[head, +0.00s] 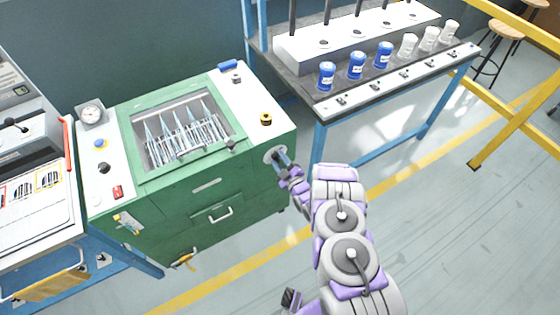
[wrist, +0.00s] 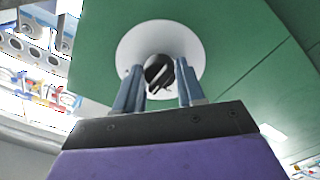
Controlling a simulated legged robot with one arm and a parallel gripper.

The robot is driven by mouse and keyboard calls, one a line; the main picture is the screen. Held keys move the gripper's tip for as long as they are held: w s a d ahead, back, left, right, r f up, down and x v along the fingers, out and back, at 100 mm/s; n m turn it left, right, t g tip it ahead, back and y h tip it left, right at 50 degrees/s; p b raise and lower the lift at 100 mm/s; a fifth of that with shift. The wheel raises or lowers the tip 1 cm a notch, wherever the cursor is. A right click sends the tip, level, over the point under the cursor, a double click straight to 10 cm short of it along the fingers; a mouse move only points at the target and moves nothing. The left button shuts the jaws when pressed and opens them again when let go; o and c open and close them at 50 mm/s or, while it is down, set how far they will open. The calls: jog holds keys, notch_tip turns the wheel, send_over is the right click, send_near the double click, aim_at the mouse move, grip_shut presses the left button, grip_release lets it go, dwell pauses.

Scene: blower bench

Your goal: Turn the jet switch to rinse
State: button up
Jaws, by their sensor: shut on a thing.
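The jet switch is a small dark round knob (wrist: 158,73) with a pale slanted mark, on a white round plate (wrist: 135,45). It sits on the green side of the blower machine (head: 215,190). In the head view the white plate (head: 271,153) shows near the machine's right front corner, with the knob mostly hidden behind my fingers. My gripper (head: 281,157) reaches it from the front right. In the wrist view the two blue-grey fingers of my gripper (wrist: 159,75) stand either side of the knob, shut on it. I can read no rinse label.
The machine's top has a glass window (head: 185,130) over several pointed nozzles and a brass-coloured knob (head: 266,119). A blue-framed bench (head: 325,108) with blue and white cups stands behind right. A yellow rail (head: 510,100) runs at the right. The floor right of my arm is clear.

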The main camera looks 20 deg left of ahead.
jog(key=m, duration=0.4)
jog(key=shift+s, duration=0.1)
jog(key=shift+a+m+p, duration=0.1)
jog(key=shift+m+p, duration=0.45)
jog(key=shift+m, duration=1.65)
jog(key=o, duration=1)
jog(key=shift+o, duration=0.2)
